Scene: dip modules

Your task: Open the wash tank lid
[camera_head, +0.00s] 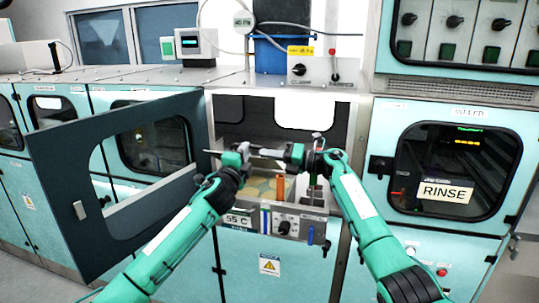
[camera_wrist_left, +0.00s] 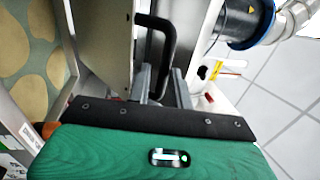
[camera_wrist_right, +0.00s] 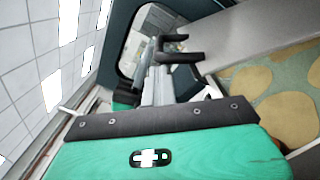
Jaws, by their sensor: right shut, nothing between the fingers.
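In the left wrist view a black bent handle (camera_wrist_left: 171,42) stands on a pale panel (camera_wrist_left: 112,35), perhaps the wash tank lid. My left gripper (camera_wrist_left: 161,78) has its fingers apart, with the lower end of the handle between them; I cannot tell whether they touch it. In the head view my left gripper (camera_head: 258,150) and right gripper (camera_head: 278,153) face each other across the cabinet opening. My right gripper (camera_wrist_right: 157,68) is shut and empty, close to dark prongs (camera_wrist_right: 182,57) in its view. The arms hide much of the lid in the head view.
A dark windowed door (camera_head: 75,165) stands swung out at the left of the opening. A patterned green and beige surface (camera_head: 258,187) shows inside. A control strip with a 55 C label (camera_head: 237,219) runs below. A closed rinse cabinet (camera_head: 386,130) stands at the right.

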